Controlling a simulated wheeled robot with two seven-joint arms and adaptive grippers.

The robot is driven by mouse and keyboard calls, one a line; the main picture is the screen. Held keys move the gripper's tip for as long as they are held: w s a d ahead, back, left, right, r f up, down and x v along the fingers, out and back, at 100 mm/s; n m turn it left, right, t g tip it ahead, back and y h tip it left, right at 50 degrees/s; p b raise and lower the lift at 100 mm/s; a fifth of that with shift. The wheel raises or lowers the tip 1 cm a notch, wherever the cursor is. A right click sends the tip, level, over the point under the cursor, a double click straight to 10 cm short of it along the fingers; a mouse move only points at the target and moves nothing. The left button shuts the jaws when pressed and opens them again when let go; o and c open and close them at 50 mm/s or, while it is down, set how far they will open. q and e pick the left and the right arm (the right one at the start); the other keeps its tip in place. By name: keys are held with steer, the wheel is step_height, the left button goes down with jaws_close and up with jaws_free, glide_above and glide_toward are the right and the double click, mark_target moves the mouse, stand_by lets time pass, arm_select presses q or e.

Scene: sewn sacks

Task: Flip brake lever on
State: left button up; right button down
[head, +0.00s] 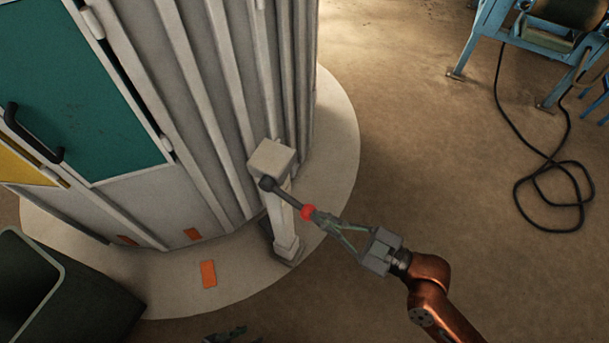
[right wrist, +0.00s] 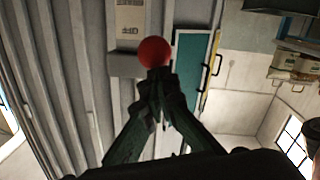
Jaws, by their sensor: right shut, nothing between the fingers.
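The brake lever is a dark rod (head: 283,195) with a red ball knob (head: 308,212) at its end. It sticks out from the head of a pale post (head: 272,160) and slants down to the right. My right gripper (head: 319,217) is shut and empty, its fingertips at the knob, seemingly touching it. In the right wrist view the red knob (right wrist: 154,53) shows just beyond the closed fingertips (right wrist: 156,80); the rod is hidden behind it. My left gripper (head: 226,335) shows only partly at the bottom edge, too little to tell its state.
A grey ribbed cabin (head: 215,100) with a teal door panel (head: 80,90) stands behind the post on a pale round base (head: 335,140). A dark bin (head: 70,300) is at lower left. A blue machine frame (head: 485,35) and black cable (head: 550,190) lie right. Floor between is clear.

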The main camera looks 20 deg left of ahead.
arm_select(q)
steer(key=shift+f, duration=0.1)
arm_select(e)
steer(key=shift+f, duration=0.75)
step_height(320, 180, up, 4)
steer(key=s+d+r+p, duration=0.1)
arm_select(q)
steer(key=shift+a+f+t+b, duration=0.2)
steer(key=shift+f+t+b, duration=0.2)
steer(key=shift+f+b, duration=0.7)
arm_select(e)
steer(key=s+d+f, duration=0.1)
steer(key=d+f, duration=0.1)
steer(key=d, duration=0.8)
steer(key=shift+s+d, duration=0.15)
steer(key=shift+s, duration=0.1)
steer(key=shift+f, duration=0.1)
